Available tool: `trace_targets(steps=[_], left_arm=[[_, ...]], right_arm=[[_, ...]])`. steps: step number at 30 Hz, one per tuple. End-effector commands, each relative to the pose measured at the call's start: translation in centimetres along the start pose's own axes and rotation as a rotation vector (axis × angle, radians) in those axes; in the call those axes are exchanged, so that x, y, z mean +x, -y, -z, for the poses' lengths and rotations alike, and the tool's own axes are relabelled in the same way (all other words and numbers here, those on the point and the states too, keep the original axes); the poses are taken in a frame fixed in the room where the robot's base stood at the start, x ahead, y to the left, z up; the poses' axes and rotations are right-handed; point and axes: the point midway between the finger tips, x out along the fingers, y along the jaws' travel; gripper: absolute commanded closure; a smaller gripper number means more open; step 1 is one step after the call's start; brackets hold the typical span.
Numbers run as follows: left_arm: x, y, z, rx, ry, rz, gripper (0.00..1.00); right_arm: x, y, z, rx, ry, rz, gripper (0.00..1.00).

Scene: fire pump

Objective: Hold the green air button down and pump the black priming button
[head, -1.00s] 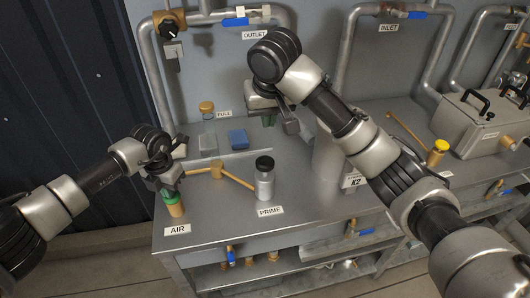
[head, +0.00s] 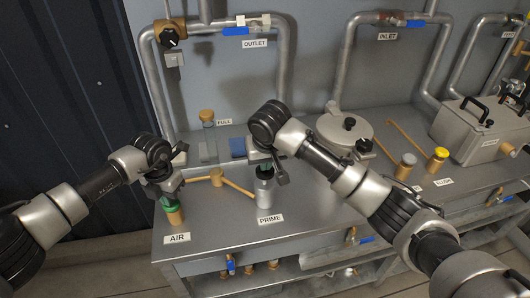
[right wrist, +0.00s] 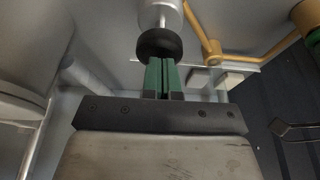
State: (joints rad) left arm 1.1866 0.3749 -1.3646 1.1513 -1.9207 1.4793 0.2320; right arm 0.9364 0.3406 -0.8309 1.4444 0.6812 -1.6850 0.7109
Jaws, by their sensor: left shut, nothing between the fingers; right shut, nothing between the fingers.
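The green air button (head: 170,205) tops a brass post (head: 175,217) behind the AIR label (head: 177,238). My left gripper (head: 167,194) is shut directly over the green button, and its fingertips appear to meet it. The black priming button (head: 265,172) tops a silver cylinder (head: 264,190) behind the PRIME label (head: 269,219). My right gripper (head: 266,162) is shut just over the black button. In the right wrist view, the green fingers (right wrist: 163,66) reach the black button (right wrist: 160,44), with a silver shaft (right wrist: 160,17) beyond it. I cannot tell whether they touch.
A wooden-coloured lever (head: 218,177) lies between the two buttons. A round lidded pot (head: 344,128) stands right of my right gripper. A blue block (head: 238,147) and a clear tube (head: 208,142) stand behind. A yellow-topped post (head: 438,158) is further right.

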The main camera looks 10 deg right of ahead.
Motion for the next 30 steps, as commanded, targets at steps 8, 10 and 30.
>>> trace_targets(steps=[8, 10, 30], left_arm=[[0.1, 0.1, 0.1, 0.001, -0.003, 0.001, 1.0], [0.1, 0.1, 0.1, 0.001, -0.003, 0.001, 1.0], [0.2, 0.1, 0.1, 0.001, -0.003, 0.001, 1.0]], right_arm=[[0.2, 0.0, -0.1, 0.0, 0.0, -0.001, 1.0], [0.2, 0.0, -0.1, 0.0, 0.0, 0.0, 1.0], [3.8, 0.0, -1.3, -0.001, 0.008, -0.002, 1.0]])
